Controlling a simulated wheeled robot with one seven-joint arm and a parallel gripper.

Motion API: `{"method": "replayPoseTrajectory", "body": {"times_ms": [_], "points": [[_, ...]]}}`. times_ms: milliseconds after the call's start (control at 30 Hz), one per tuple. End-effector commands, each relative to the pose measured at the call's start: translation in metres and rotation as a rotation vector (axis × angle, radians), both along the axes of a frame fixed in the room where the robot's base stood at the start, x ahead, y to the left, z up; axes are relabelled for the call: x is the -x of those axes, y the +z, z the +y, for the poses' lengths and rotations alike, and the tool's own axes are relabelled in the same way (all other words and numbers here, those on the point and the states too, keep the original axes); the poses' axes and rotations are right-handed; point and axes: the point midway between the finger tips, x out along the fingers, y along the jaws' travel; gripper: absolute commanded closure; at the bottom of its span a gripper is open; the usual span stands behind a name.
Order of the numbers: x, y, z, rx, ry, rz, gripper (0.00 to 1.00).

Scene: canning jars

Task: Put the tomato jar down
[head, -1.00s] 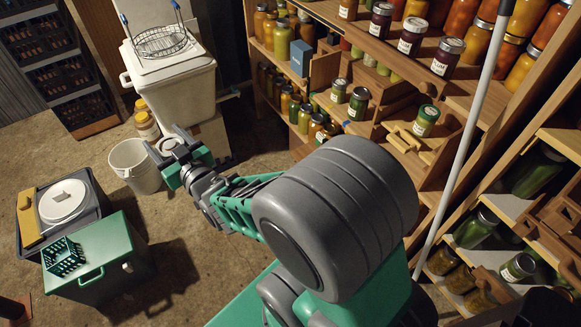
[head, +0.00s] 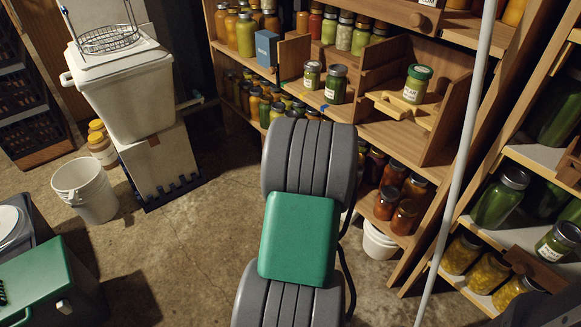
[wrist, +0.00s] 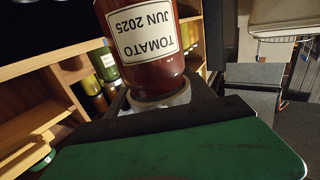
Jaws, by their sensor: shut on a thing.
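The tomato jar (wrist: 147,70) is large in the wrist view, with red contents and a white label reading "TOMATO JUN 2025". The label appears upside down there, and the pale lid end points toward my gripper (wrist: 162,98). My gripper is shut on the jar around the lid end. The jar's far end is cut off by the top of the wrist view. In the head view my own arm hides both the gripper and the jar.
Wooden shelves (head: 390,125) with several jars fill the back and right. A green-lidded jar (head: 417,84) stands on a small wooden stand (head: 405,110). A white pole (head: 468,150) rises at right. A white bucket (head: 85,190) and green-lidded box (head: 45,285) stand left; floor between is clear.

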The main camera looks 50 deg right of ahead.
Motion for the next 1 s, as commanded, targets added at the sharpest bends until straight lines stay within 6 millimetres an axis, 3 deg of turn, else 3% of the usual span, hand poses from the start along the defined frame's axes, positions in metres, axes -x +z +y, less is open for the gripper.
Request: {"method": "replayPoseTrajectory", "body": {"times_ms": [367, 500, 767, 900, 1000], "points": [[-0.06, -0.046, -0.072, 0.001, 0.0, -0.002, 1.0], [-0.076, -0.078, -0.09, 0.001, 0.0, -0.001, 1.0], [-0.09, -0.101, -0.107, 0.002, -0.001, -0.003, 1.0], [-0.089, -0.127, -0.106, 0.001, -0.001, -0.003, 1.0], [-0.089, -0.127, -0.106, 0.004, -0.001, -0.003, 1.0]]}}
